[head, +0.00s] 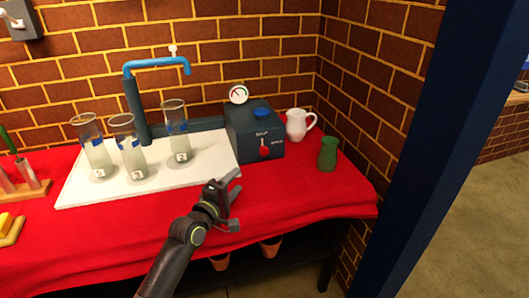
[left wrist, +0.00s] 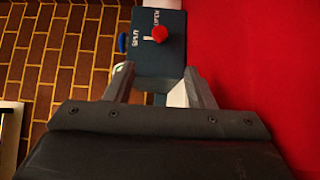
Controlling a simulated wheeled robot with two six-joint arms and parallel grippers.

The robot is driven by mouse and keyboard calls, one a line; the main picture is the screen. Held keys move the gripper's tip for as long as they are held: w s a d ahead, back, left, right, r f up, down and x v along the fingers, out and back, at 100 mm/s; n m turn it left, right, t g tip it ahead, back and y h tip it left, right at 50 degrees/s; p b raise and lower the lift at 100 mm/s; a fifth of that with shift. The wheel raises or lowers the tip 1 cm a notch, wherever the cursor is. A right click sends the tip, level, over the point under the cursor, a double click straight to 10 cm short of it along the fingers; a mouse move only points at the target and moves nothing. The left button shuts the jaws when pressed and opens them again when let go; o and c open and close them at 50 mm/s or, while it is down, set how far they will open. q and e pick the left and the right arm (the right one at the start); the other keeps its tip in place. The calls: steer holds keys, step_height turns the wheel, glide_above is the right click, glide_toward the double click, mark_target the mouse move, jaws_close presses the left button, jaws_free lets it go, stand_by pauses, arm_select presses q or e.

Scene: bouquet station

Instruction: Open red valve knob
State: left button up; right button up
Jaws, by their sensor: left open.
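The red valve knob (head: 264,151) is on the front face of a dark blue-grey box (head: 240,143) at the back of the table. In the left wrist view the red knob (left wrist: 159,34) shows ahead of the fingers, with a white mark and lettering beside it. My left gripper (head: 231,203) is open and empty, in front of the box and below the knob in the picture. Its fingers (left wrist: 158,88) are apart and do not touch the knob. My right gripper is not in view.
A blue cap (head: 262,112) and a gauge (head: 238,93) top the box. Several glass cylinders (head: 133,160) stand on a white board (head: 210,172) left. A white pitcher (head: 297,125) and green vase (head: 327,155) stand right. Red cloth (head: 290,195) before the box is clear.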

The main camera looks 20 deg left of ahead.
arm_select(q)
steer(key=b, duration=0.2)
glide_toward(263, 153)
steer(key=shift+w+f, duration=0.1)
steer(key=shift+w, duration=0.05)
steer(key=w+b, duration=0.1)
steer(key=w, duration=0.2)
steer(key=w+d+b, duration=0.1)
steer(key=w, duration=0.3)
steer(key=shift+d, duration=0.2)
steer(key=shift+w+d+b, duration=0.2)
steer(key=shift+w+b, duration=0.1)
steer(key=shift+w, duration=0.65)
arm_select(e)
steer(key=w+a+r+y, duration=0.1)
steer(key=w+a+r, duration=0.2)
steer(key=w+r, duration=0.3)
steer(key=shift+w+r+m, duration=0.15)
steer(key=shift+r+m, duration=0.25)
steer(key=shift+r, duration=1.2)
arm_select(q)
steer(key=c, duration=0.9)
steer(key=shift+c, duration=0.2)
